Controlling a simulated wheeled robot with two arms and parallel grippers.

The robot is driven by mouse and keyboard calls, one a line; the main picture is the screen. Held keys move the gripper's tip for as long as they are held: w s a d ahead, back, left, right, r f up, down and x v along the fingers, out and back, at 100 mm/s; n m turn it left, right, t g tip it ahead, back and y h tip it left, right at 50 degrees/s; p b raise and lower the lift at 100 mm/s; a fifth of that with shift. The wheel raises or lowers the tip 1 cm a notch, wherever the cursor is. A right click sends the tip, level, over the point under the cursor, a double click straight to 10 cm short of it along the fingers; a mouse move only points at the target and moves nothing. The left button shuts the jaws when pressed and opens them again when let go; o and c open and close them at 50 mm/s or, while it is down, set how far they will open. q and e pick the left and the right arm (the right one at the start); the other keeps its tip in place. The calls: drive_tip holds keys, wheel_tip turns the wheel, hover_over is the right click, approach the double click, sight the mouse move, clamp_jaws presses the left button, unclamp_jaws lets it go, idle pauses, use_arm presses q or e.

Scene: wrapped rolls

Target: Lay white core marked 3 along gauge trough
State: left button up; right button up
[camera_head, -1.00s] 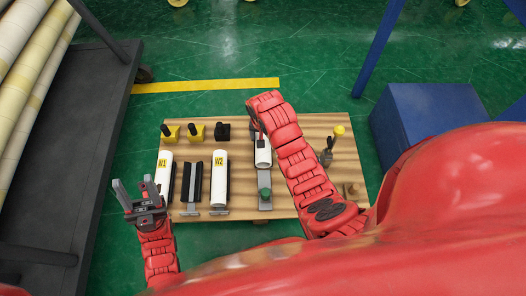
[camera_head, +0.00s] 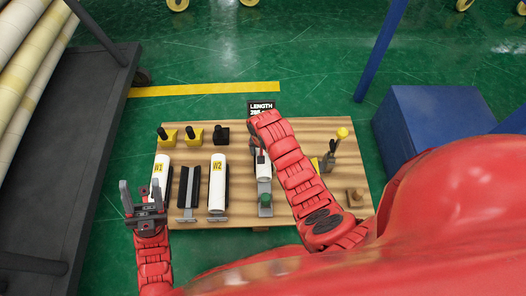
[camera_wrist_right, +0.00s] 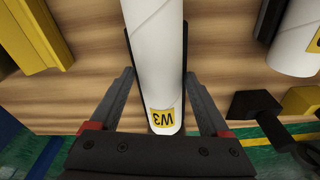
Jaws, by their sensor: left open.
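The white core marked W3 (camera_wrist_right: 158,60) lies lengthwise in a narrow dark trough (camera_wrist_right: 185,60) in the right wrist view, its yellow label towards my gripper. In the head view the core (camera_head: 263,168) shows partly under my right arm, in line with a grey slide and green knob (camera_head: 265,199). My right gripper (camera_wrist_right: 160,85) has its fingers spread on either side of the core and trough, with gaps visible near the label. My left gripper (camera_head: 142,190) is open and empty at the board's front left corner.
White cores W1 (camera_head: 160,172) and W2 (camera_head: 218,180) lie on the wooden board (camera_head: 238,160), with an empty dark trough (camera_head: 189,187) between them. Yellow and black blocks stand behind. A black LENGTH display (camera_head: 261,108) stands at the back edge. A blue box (camera_head: 430,125) is at right.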

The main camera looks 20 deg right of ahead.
drive_tip(key=shift+o, duration=1.1)
